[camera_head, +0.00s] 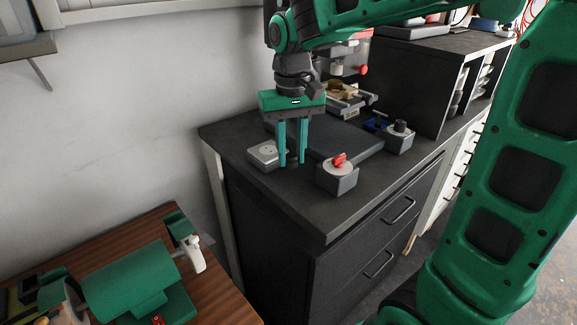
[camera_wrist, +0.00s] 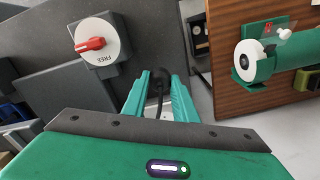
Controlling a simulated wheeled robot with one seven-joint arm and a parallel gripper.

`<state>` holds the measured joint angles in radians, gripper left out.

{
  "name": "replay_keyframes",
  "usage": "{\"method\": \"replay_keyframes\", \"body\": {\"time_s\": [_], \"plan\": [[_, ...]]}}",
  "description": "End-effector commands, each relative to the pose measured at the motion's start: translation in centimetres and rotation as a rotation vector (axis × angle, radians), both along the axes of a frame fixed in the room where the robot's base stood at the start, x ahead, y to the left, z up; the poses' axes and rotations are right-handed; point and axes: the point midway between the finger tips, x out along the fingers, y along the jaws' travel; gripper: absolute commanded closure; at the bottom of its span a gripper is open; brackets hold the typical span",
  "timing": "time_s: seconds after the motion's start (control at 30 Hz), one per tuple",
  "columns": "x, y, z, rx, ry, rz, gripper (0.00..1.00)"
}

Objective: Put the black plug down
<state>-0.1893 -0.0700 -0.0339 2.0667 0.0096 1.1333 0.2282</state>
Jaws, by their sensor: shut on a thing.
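My gripper (camera_head: 293,163) points down over the dark benchtop (camera_head: 310,215), with its green fingers shut on the black plug (camera_head: 293,158). The plug is small and dark and partly hidden by the fingers. In the wrist view the plug (camera_wrist: 159,80) sits between the fingertips, with a black cable running from it towards the camera. The plug is at or just above the benchtop; I cannot tell whether it touches. A grey box with a pale socket face (camera_head: 265,151) stands just left of my gripper in the head view.
A grey box with a red rotary knob (camera_head: 339,160) stands close to the right of my gripper. A box with a black knob (camera_head: 400,134) stands farther right. A flat dark panel (camera_head: 345,139) lies behind. The front benchtop is bare. A wooden table (camera_head: 120,245) holds green equipment at left.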

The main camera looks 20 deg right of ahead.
Motion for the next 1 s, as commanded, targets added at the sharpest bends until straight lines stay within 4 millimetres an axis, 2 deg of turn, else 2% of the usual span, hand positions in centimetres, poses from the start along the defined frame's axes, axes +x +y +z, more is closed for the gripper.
{"method": "replay_keyframes", "body": {"time_s": [0.33, 1.0], "plan": [[0.0, 0.0, -3.9, 0.000, 0.002, 0.001, 1.00], [0.0, 0.0, -5.0, 0.000, 0.001, 0.001, 1.00]]}}
